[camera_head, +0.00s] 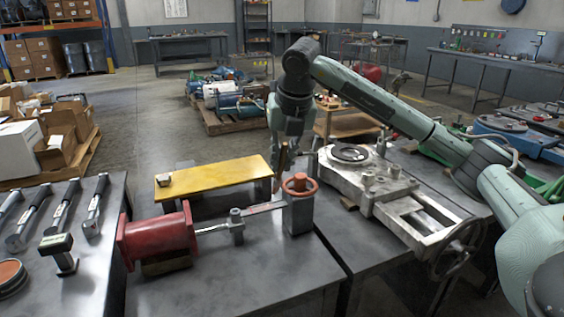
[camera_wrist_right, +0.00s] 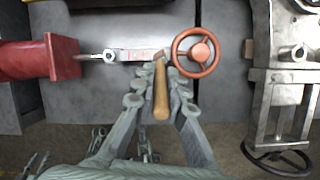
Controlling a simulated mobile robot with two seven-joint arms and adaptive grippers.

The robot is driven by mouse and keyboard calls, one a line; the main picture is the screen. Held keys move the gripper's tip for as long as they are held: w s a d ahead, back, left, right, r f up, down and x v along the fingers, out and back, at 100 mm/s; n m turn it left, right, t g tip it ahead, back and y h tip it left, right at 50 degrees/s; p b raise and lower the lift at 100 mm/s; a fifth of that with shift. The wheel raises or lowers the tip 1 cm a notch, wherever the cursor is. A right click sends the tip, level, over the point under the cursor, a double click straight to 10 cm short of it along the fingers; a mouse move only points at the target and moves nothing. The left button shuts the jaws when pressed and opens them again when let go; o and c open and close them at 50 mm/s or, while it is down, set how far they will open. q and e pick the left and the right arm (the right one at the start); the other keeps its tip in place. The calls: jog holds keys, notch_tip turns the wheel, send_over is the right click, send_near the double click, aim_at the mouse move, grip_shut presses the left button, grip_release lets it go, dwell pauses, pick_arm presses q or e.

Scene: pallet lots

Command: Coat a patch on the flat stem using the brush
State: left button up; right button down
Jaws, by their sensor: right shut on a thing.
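My right gripper (camera_wrist_right: 160,75) is shut on the brush (camera_wrist_right: 161,98), whose wooden handle points toward the camera. The brush's far end appears over the stem's right end; I cannot tell if it touches. In the head view the brush (camera_head: 283,160) stands roughly upright behind the handwheel. My left gripper is out of view.
A yellow plate (camera_head: 213,178) stands behind the stem. A grey machine casting with a handwheel (camera_head: 400,205) lies to the right. Several dark-handled tools (camera_head: 95,205) and a round tin (camera_head: 10,277) lie at the left. The table's front is clear.

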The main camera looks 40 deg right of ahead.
jog(key=shift+r+p, duration=0.65)
jog(key=shift+r, duration=0.55)
jog(key=shift+r, duration=0.1)
notch_tip(320, 180, up, 3)
jog(key=p, duration=0.2)
jog(key=shift+p, duration=0.3)
